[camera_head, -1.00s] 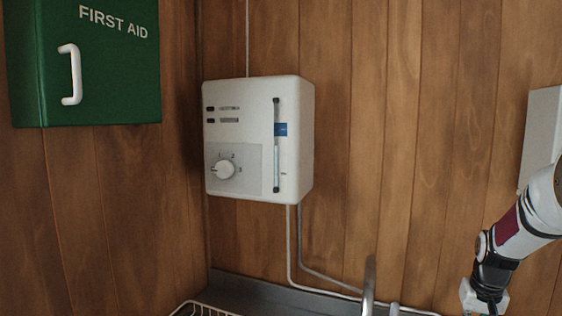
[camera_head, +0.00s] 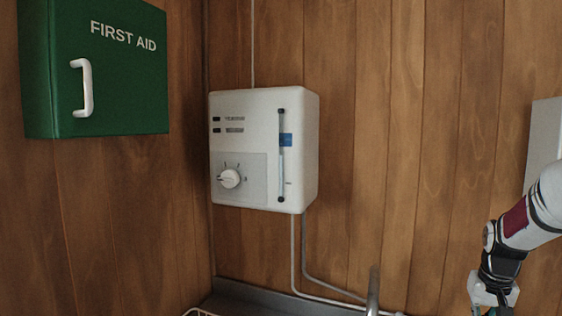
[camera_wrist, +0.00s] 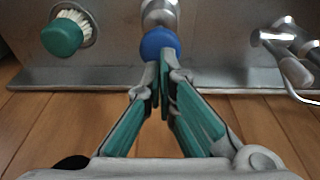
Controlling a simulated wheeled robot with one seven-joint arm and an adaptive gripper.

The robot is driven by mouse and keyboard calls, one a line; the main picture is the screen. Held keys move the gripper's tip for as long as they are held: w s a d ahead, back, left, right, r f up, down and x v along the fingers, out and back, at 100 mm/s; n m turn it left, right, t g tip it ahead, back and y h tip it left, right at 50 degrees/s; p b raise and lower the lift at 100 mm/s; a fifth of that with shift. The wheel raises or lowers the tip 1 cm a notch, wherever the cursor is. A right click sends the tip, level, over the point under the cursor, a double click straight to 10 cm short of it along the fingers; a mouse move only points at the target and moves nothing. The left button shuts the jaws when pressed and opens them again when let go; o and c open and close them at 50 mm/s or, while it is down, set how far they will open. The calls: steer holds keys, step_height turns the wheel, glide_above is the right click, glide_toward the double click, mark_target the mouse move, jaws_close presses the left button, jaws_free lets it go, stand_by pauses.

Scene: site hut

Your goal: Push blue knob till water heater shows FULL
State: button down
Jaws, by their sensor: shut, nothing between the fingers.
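The white water heater (camera_head: 300,185) hangs on the wood wall in the head view. It has a white dial (camera_head: 230,179) and a vertical gauge tube (camera_head: 282,170) with a blue marker (camera_head: 286,140) beside its upper part. The lettering is too small to read. The round blue knob (camera_wrist: 159,44) is at the top middle of the wrist view, in front of a metal fitting. My gripper (camera_wrist: 163,72) is shut and empty, its teal fingertips right at the knob's near side; I cannot tell whether they touch. In the head view my gripper (camera_head: 490,308) is partly cut off at the bottom right.
In the wrist view, a teal-backed brush (camera_wrist: 62,36) is at left and a metal tap (camera_wrist: 285,45) at right, by the metal panel (camera_wrist: 115,65). A green first aid cabinet (camera_head: 125,95) hangs at left in the head view. A metal spout (camera_head: 373,295) rises below the heater.

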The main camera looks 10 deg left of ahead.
stand_by(0.3)
stand_by(1.8)
stand_by(0.3)
steer(key=shift+f+b, duration=0.75)
steer(key=shift+f, duration=1.85)
steer(key=shift+r+p, duration=0.55)
steer(key=shift+r, duration=2.15)
steer(key=shift+r, duration=0.1)
steer(key=shift+r+p, duration=0.4)
steer(key=shift+r, duration=2.5)
